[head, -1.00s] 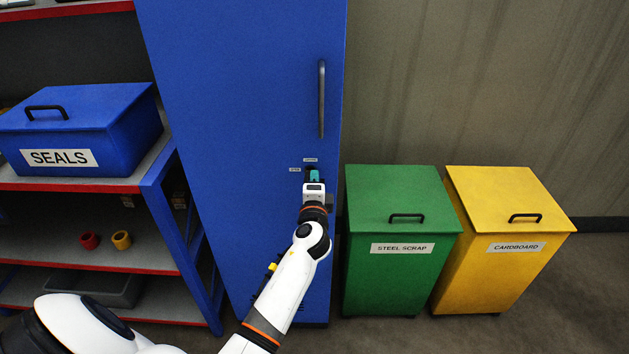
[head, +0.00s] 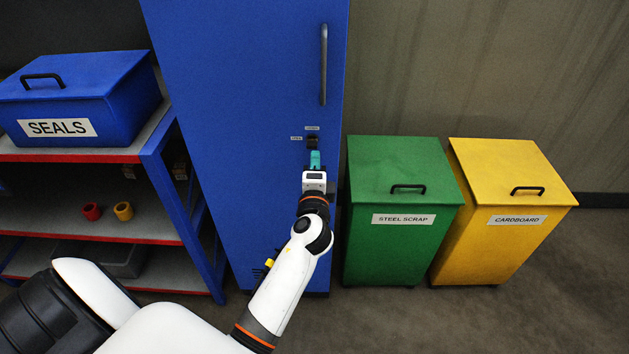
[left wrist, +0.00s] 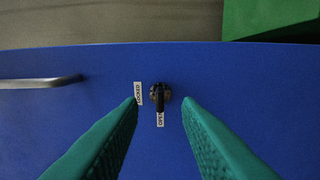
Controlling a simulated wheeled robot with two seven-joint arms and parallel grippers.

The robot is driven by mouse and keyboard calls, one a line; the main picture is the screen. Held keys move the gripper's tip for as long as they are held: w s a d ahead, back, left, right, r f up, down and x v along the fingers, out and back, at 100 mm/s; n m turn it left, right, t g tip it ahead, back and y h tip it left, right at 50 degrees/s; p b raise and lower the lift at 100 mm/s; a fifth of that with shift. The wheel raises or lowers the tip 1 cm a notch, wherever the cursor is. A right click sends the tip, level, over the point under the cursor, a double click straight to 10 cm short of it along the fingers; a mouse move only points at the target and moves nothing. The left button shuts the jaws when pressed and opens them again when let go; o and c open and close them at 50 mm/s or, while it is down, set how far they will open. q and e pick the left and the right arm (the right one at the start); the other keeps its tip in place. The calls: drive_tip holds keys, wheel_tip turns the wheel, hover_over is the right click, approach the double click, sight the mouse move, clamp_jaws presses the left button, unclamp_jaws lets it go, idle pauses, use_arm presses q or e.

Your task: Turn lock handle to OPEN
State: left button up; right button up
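The lock handle (head: 313,142) is a small dark knob on the front of the blue cabinet door (head: 240,80). In the left wrist view the lock handle (left wrist: 160,98) is a black bar on a round base, pointing down at the OPEN label (left wrist: 160,120). The LOCKED label (left wrist: 138,93) is to its left there. My left gripper (left wrist: 161,101) is open, with one teal finger on each side of the handle in that view and gaps between. In the head view the left gripper (head: 315,154) is just below the handle and looks apart from it. My right gripper is out of view.
A long grey door handle (head: 323,65) is above the lock. A green STEEL SCRAP bin (head: 400,240) and a yellow CARDBOARD bin (head: 500,250) stand to the right. A shelf (head: 90,155) with a blue SEALS box (head: 75,95) is on the left.

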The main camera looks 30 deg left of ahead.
use_arm(q)
drive_tip(key=shift+b+v, duration=0.4)
drive_tip(key=shift+v, duration=2.4)
